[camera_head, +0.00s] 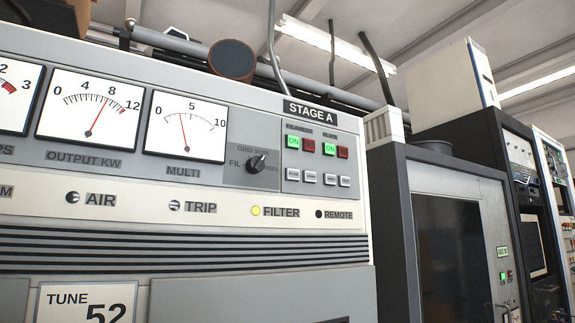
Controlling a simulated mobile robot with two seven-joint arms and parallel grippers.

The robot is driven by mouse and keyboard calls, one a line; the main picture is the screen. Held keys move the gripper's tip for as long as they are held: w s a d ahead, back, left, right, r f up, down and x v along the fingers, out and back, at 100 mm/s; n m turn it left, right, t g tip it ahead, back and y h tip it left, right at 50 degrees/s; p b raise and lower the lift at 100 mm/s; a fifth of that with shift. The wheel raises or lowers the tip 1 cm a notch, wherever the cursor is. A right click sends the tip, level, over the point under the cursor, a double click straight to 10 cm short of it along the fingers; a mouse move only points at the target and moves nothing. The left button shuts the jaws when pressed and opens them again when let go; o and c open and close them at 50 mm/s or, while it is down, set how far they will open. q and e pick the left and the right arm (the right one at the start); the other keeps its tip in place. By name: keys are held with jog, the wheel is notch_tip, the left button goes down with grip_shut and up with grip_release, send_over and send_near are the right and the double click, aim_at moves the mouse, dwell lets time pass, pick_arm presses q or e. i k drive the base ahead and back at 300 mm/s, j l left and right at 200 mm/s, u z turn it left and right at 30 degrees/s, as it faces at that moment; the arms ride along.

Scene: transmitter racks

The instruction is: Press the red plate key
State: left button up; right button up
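The STAGE A panel (318,160) is on the right part of the grey transmitter rack front. It has two pairs of keys, each with a green ON key on the left and a red key on the right. The red key of the right pair (343,152) sits under a small label too blurred to read surely, perhaps PLATE. The red key of the left pair (308,146) is beside its own green ON key (293,142). The right green ON key (329,148) is lit. Neither of my grippers shows in the head view.
Several small pale buttons (311,177) lie below the keys, and a black rotary knob (257,163) is to their left. A yellow FILTER lamp (255,211) is lit below. A dark-framed grey cabinet (447,170) stands to the right, with more racks beyond.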

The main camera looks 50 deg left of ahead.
aim_at(343, 151)
jog(key=u, duration=1.25)
